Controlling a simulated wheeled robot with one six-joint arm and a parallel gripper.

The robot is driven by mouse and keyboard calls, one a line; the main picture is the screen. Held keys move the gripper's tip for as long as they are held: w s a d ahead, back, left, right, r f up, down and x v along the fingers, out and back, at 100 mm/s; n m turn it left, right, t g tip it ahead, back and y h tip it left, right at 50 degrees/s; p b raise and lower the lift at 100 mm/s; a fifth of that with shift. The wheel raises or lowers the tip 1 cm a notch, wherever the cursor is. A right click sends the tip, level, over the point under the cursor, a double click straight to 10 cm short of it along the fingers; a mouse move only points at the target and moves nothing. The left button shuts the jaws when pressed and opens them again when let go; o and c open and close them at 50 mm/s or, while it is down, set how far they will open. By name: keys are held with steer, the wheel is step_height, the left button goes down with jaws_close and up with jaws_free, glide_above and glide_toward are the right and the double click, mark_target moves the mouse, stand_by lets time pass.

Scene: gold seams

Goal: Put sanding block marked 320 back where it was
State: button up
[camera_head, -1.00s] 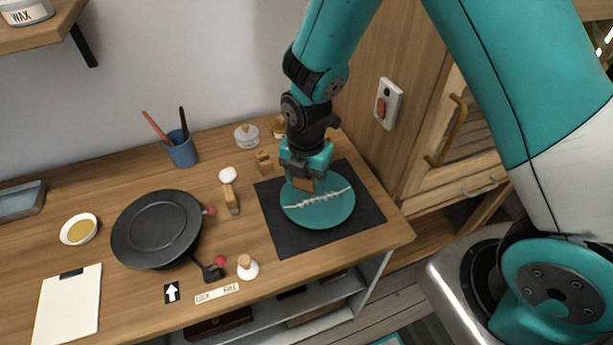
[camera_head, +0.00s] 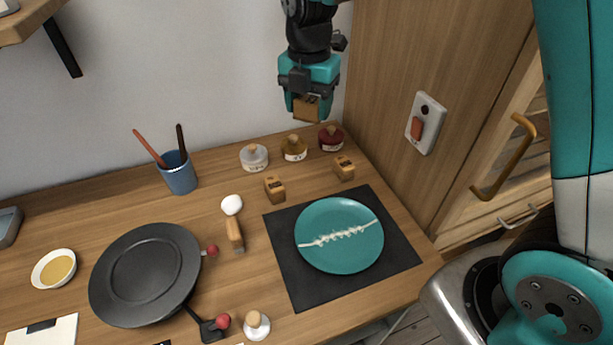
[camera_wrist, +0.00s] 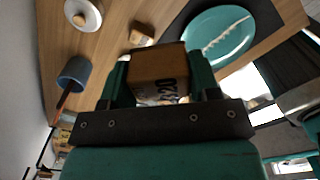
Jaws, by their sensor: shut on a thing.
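My gripper (camera_head: 306,103) is shut on the sanding block marked 320 (camera_head: 306,109), a small brown block held well above the back of the bench. In the wrist view the block (camera_wrist: 158,72) sits between the teal fingers, and part of its "320" marking shows. Two similar wooden blocks stand on the bench behind the mat, a left one (camera_head: 274,189) and a right one (camera_head: 344,168). Their markings are too small to read. The teal plate (camera_head: 345,262) with a pale, rough seam lies on the dark mat (camera_head: 283,236).
Three small jars stand along the back: a white one (camera_head: 254,158), an amber one (camera_head: 294,148) and a dark red one (camera_head: 331,138). A blue cup with sticks (camera_head: 179,175), a black turntable (camera_head: 145,272) and a wooden-handled tool (camera_head: 234,233) are at left. A cabinet wall (camera_head: 430,60) rises at right.

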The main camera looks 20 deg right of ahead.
mark_target(310, 183)
steer(key=f+p, duration=0.1)
steer(key=f, duration=0.8)
steer(key=f+p, duration=0.1)
steer(key=f, duration=0.8)
steer(key=shift+d+f, duration=0.2)
steer(key=shift+f, duration=0.05)
steer(key=shift+f, duration=0.2)
steer(key=o, duration=0.8)
steer(key=shift+r, duration=0.2)
